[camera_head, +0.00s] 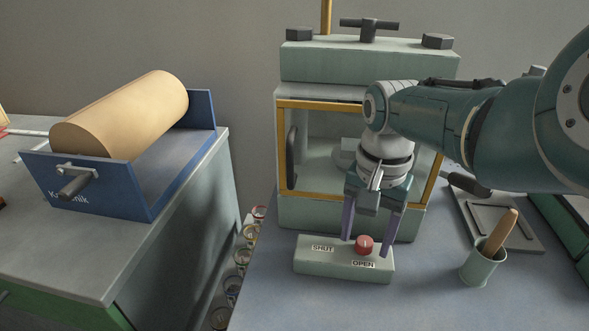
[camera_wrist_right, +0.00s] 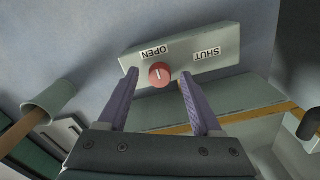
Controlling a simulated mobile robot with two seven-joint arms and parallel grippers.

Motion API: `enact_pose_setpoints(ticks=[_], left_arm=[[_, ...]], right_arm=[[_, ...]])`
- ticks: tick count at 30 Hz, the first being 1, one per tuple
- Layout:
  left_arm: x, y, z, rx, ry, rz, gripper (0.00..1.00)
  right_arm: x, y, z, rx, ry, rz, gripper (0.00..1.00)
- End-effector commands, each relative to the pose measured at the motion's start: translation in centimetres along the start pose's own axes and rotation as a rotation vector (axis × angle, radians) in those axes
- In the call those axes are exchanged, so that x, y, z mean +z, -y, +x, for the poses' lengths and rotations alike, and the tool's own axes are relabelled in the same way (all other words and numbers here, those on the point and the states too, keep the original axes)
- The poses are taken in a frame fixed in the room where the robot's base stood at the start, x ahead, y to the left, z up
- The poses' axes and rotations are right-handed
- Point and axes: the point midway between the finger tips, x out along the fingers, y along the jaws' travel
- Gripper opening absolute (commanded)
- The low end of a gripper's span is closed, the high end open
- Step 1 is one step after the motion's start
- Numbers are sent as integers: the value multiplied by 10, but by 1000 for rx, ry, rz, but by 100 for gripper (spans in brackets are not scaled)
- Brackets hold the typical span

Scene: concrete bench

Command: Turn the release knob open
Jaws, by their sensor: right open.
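The release knob (camera_head: 364,244) is a round red knob with a pale pointer line, on a pale green box (camera_head: 318,262). The box carries a SHUT label (camera_head: 323,248) on the left and an OPEN label (camera_head: 363,264) at the front right. In the right wrist view the knob (camera_wrist_right: 160,74) lies between and just beyond the fingertips. My right gripper (camera_head: 367,245) is open, pointing down, with its purple fingers on either side of the knob. My left gripper is not in view.
A pale green press (camera_head: 370,60) with a yellow-framed window stands right behind the box. To the right are a cup (camera_head: 480,268) with a wooden-handled tool and a grey plate (camera_head: 500,215). A blue roll holder (camera_head: 110,190) stands on the left bench, across a gap.

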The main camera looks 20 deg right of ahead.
Motion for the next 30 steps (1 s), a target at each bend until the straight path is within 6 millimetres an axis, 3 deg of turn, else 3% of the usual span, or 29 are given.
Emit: enact_pose_setpoints(ticks=[5,13,18,23,30], left_arm=[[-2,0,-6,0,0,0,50],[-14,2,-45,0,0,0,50],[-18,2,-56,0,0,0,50],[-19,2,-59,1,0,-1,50],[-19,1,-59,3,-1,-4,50]], right_arm=[[0,0,-8,-1,-1,1,66],[0,0,-62,-2,-2,0,66],[0,0,-88,-1,-3,0,66],[0,0,-99,-1,-1,-1,66],[0,0,-99,0,0,-1,66]])
